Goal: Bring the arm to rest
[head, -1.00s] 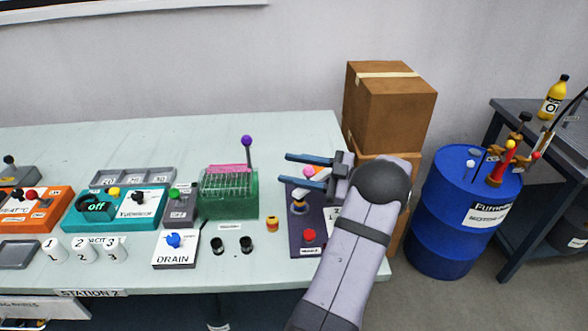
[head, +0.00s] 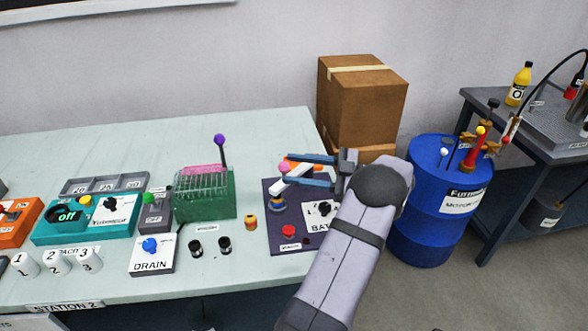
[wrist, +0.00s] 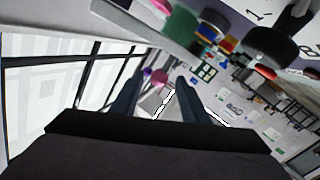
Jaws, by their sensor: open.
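My gripper (head: 287,168) is open, with its two blue fingers apart and pointing left in the head view. It is above the right end of the pale bench (head: 130,135), over the back part of the dark BAT panel (head: 262,218). Nothing shows held between the fingers. In the wrist view the fingers (wrist: 158,85) are also spread, with a pink ball in the background between them. My grey arm hides part of the bench's right edge.
The dark panel carries a red button (head: 289,231) and a black knob. A green rack (head: 205,200) with a purple-topped lever stands left of it. Stacked cardboard boxes (head: 362,105) are close behind my gripper. A blue drum (head: 425,235) stands right of my arm.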

